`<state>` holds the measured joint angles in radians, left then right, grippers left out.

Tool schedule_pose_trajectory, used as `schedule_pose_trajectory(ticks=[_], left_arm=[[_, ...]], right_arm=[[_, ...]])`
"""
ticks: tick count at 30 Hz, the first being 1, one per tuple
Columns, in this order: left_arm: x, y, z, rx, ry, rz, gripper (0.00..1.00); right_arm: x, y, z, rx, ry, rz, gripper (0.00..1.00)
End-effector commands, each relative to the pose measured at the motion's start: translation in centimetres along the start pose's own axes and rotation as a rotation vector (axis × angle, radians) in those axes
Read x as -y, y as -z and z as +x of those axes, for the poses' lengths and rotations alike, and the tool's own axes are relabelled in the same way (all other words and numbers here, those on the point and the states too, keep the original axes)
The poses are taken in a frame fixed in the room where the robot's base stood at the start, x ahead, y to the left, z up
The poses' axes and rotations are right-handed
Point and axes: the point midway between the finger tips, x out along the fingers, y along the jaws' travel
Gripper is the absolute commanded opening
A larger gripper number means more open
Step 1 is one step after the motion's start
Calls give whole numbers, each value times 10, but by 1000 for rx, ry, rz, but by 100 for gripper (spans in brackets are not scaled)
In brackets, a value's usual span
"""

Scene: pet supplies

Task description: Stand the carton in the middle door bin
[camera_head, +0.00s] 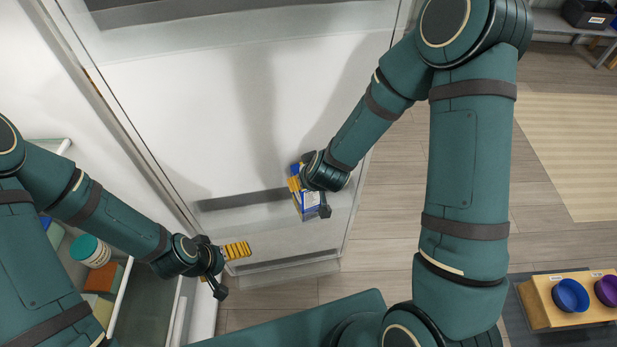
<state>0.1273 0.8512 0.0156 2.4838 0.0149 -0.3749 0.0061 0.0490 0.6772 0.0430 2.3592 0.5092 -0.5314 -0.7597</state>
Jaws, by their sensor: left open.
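The carton (309,207), blue and white, is upright or nearly so at the right part of the open door (290,90). My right gripper (309,198) comes down from above with its fingers on both sides of the carton and appears closed on it. The wrist hides the carton's upper part. A door bin with a grey slot (235,201) lies left of the carton; I cannot tell whether the carton's base is inside it. My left gripper (229,270) is open and empty near the door's lower left edge, its yellow finger pad towards the door.
On the left, shelves hold a white jar with a teal lid (90,250) and an orange box (107,278). A lower door rim (290,264) runs below the carton. At right, a wooden stand (545,308) holds a blue bowl (570,296) and a purple bowl (607,290).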

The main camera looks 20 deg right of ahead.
Motion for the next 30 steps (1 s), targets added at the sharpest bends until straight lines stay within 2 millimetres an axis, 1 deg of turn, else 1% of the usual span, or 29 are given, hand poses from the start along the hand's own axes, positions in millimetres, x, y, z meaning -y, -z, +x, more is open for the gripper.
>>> schedule_pose_trajectory(ticks=[12,13,14,15,16,25,28,30], left_arm=[[2,-1,6,0,0,0,96],[2,-1,6,0,0,0,96],[2,-1,5,0,0,0,96],[2,-1,5,0,0,0,96],[2,-1,5,0,0,0,96],[2,-1,5,0,0,0,96],[2,-1,5,0,0,0,96],[2,-1,5,0,0,0,96]], right_arm=[[0,-2,6,-4,0,0,20],[0,-2,6,-4,0,0,73],[0,-2,5,-4,0,0,83],[0,-2,5,-3,0,0,98],[0,-2,5,-3,0,0,100],[0,-4,4,1,0,0,100],[0,-4,-4,0,0,-1,100],[0,-2,-12,-2,0,-1,100]])
